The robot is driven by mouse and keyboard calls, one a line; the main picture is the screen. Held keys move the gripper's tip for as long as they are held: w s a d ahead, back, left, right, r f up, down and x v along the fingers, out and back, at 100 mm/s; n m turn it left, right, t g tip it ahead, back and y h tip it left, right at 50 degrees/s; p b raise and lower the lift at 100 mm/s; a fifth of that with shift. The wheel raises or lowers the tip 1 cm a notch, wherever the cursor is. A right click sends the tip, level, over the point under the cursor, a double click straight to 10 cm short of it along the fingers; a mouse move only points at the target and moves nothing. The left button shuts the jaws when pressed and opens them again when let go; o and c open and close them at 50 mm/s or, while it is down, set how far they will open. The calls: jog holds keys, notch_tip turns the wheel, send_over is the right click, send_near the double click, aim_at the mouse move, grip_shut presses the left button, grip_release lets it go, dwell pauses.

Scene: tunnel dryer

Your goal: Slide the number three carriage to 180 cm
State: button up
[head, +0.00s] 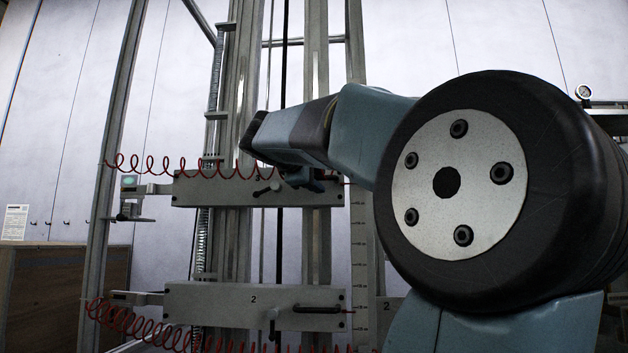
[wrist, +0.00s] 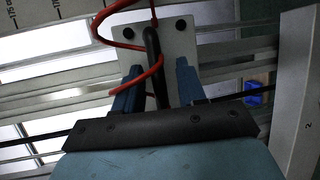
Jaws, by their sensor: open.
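In the wrist view, my gripper's blue fingers (wrist: 157,82) are open, one on each side of a black bar handle (wrist: 152,62). Contact cannot be told. The handle runs toward a pale plate with two dark bolts (wrist: 182,45), the carriage's end. A vertical scale (head: 358,240) stands right of the carriage; its figures are too small to read. It also shows in the wrist view (wrist: 62,12).
A carriage marked 2 (head: 215,302) sits below, with its own handle (head: 322,310). A red coiled hose (head: 140,163) runs along the upper carriage and crosses the handle area in the wrist view (wrist: 128,45). A small clamp lever (head: 265,190) is on the upper carriage.

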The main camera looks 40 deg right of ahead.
jog(key=shift+d, duration=0.1)
jog(key=shift+w+f, duration=0.1)
grip_shut()
dwell(0.3)
